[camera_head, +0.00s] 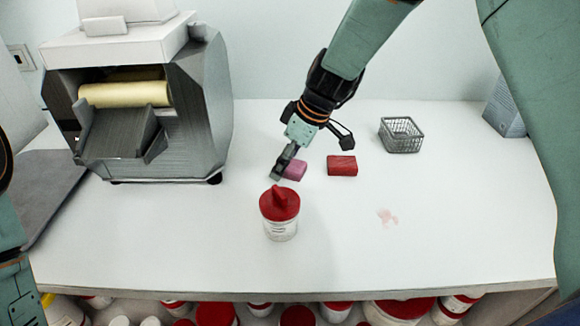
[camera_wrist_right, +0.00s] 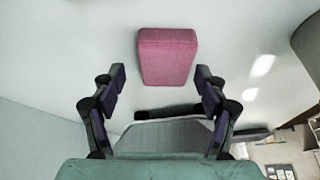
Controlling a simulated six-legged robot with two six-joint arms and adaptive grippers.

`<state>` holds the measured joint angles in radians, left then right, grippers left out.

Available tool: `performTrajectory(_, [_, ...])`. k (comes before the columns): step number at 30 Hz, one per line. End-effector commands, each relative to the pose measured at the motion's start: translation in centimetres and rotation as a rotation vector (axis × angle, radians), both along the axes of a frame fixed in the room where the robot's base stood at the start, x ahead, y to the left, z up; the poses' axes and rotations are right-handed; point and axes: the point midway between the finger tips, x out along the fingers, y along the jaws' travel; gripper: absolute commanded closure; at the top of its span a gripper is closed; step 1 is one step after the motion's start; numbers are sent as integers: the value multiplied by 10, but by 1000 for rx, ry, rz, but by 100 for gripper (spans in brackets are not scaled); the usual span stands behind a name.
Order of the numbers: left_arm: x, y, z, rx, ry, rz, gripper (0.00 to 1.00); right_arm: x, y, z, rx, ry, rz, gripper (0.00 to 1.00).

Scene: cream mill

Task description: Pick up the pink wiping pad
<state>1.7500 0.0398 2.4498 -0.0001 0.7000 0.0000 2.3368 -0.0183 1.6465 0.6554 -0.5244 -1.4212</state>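The pink wiping pad (camera_head: 295,170) lies on the white worktop, left of a red block and behind a red-lidded jar. My right gripper (camera_head: 282,166) reaches down to it from above and partly covers it in the head view. In the right wrist view the pad (camera_wrist_right: 168,57) shows ahead of the open right gripper (camera_wrist_right: 160,77), roughly centred between the fingertips and slightly nearer the right one. I see no grip on it. Only part of my left arm shows at the left edge of the head view; its gripper is out of frame.
The red-lidded clear jar (camera_head: 280,215) stands close in front of the pad. The red block (camera_head: 342,166) and a wire basket (camera_head: 401,135) are to the right. A grey roller machine (camera_head: 150,110) stands left. A pinkish stain (camera_head: 387,217) marks the clear right front.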

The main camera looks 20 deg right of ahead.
Motion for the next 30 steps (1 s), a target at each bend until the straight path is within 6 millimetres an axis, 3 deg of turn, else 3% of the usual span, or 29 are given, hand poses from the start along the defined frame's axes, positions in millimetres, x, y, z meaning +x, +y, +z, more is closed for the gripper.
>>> performTrajectory(17, [0,0,0,0,0,0,100,2,0,0,0,0,1,72])
performTrajectory(25, [0,0,1,0,0,0,100,4,0,6,0,-2,3,72])
performTrajectory(30, [0,0,6,0,0,0,100,4,0,35,0,-5,4,72])
